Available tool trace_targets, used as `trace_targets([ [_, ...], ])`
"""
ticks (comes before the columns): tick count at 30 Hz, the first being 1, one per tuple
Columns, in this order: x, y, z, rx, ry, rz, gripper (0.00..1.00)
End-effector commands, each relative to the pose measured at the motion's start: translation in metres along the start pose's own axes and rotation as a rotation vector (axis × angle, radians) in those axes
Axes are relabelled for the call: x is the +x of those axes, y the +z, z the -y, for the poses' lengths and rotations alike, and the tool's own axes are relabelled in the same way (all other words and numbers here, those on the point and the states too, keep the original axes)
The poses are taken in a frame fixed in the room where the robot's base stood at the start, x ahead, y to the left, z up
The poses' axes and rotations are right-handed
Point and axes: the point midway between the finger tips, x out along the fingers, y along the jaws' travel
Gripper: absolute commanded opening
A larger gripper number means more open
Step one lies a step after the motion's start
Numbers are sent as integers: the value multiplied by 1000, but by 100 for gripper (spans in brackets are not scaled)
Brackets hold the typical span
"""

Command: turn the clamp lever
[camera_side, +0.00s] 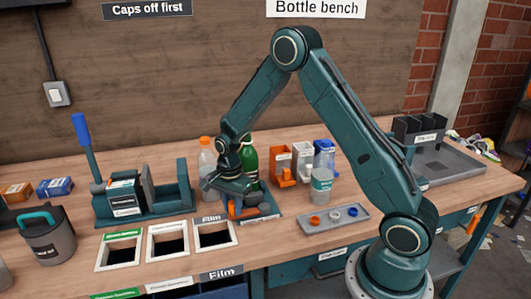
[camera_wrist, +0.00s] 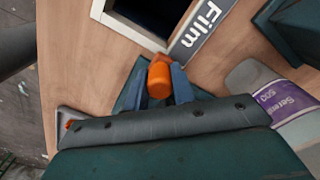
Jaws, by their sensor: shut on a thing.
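The clamp lever shows as an orange handle (camera_side: 240,212) low on a dark teal base (camera_side: 268,212) at the middle of the bench. In the wrist view the orange lever end (camera_wrist: 159,78) sits between the two blue-grey fingers of my gripper (camera_wrist: 161,86). My gripper (camera_side: 234,203) points down and is shut on the lever. My gripper hides part of the lever and base. A green bottle (camera_side: 249,158) stands upright behind my gripper; I cannot tell whether it is in the clamp.
A clear bottle with an orange cap (camera_side: 207,155) stands close behind my wrist. The Film opening (camera_side: 214,235) lies in front. A cap tray (camera_side: 334,218) and a jar (camera_side: 321,186) are to the right. A press with a blue lever (camera_side: 82,135) stands left.

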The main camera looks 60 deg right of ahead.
Motion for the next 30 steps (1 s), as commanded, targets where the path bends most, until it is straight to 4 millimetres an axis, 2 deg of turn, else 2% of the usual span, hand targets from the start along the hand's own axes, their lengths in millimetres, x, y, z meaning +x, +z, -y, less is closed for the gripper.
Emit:
trace_targets([
  [5,-1,-2,2,5,-7,-3,0],
  [6,-1,-2,2,5,-8,-4,29],
  [9,-1,-2,2,4,-7,-3,47],
  [22,-4,-1,1,1,-4,-2,47],
  [30,-28,-1,2,1,-7,-2,47],
])
